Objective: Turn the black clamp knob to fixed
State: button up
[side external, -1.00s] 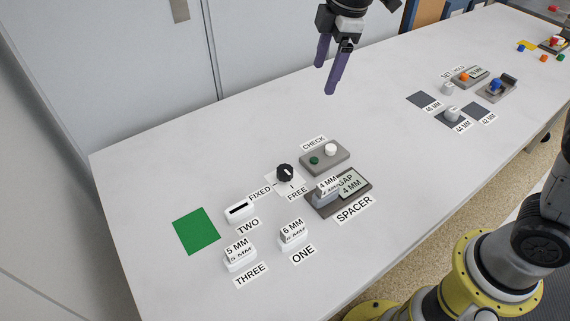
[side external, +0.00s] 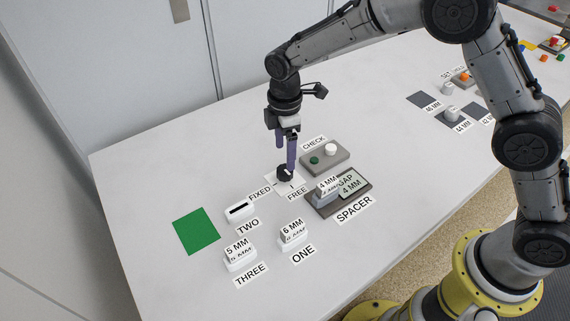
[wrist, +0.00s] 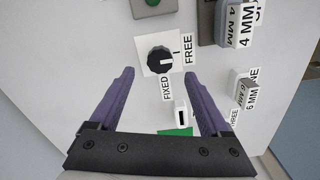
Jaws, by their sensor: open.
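The black clamp knob (side external: 284,174) sits on a white plate with labels FIXED (side external: 260,192) and FREE (side external: 297,194). In the wrist view the knob (wrist: 158,59) has a white mark that points to the right, towards the FREE side; FIXED (wrist: 166,88) lies below it. My gripper (side external: 286,158) is above the knob in the side view, fingers pointing down. In the wrist view my gripper (wrist: 158,77) is open and empty, with its purple fingers spread wider than the knob. Whether a finger touches the knob cannot be told.
The check box (side external: 325,158) with green and white buttons stands just right of the knob. The spacer unit (side external: 352,184) holds a 4 MM block. White holders TWO (side external: 239,211), ONE (side external: 292,236) and THREE (side external: 240,259) stand in front. A green square (side external: 196,231) lies at left.

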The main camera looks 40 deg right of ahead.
aim_at(285, 169)
notch_tip(285, 169, down, 6)
jog(key=shift+r, duration=0.15)
jog(key=shift+c, duration=0.2)
grip_shut()
dwell(0.4)
